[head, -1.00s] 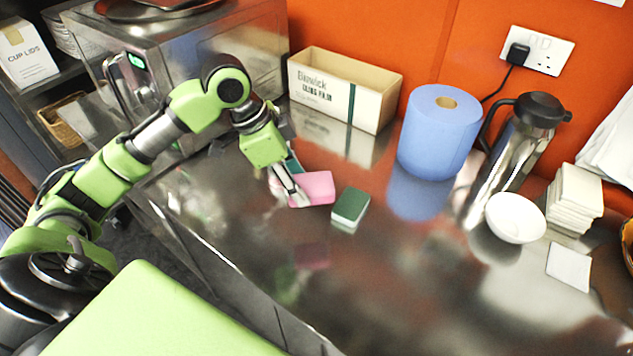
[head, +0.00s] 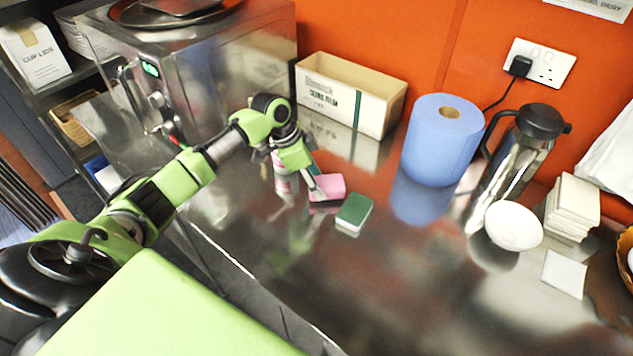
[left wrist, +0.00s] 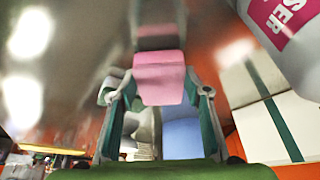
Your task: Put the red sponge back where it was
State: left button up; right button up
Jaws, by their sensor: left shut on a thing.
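The red sponge (head: 328,185) looks pink in the head view, left of a green-topped sponge (head: 354,212) on the steel counter. My left gripper (head: 317,190) is shut on the red sponge from above. In the left wrist view the red sponge (left wrist: 160,78) sits between the two fingertips. Its dark reflection lies close beneath it, so it is at or just above the counter; I cannot tell whether it touches. The two sponges are close together but look apart. My right gripper is not in view.
A bottle (head: 285,180) stands just left of my gripper. Behind are a cling film box (head: 368,113), a blue paper roll (head: 440,145), a steel flask (head: 515,150) and a white bowl (head: 513,227). A steel machine (head: 230,80) stands at the back left. The counter's front middle is clear.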

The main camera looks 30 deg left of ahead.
pick_arm(q)
jog(key=shift+f, duration=0.65)
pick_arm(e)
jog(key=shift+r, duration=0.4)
pick_arm(q)
jog(key=shift+f, duration=0.2)
jog(key=o, duration=1.1)
jog(key=shift+c, duration=0.2)
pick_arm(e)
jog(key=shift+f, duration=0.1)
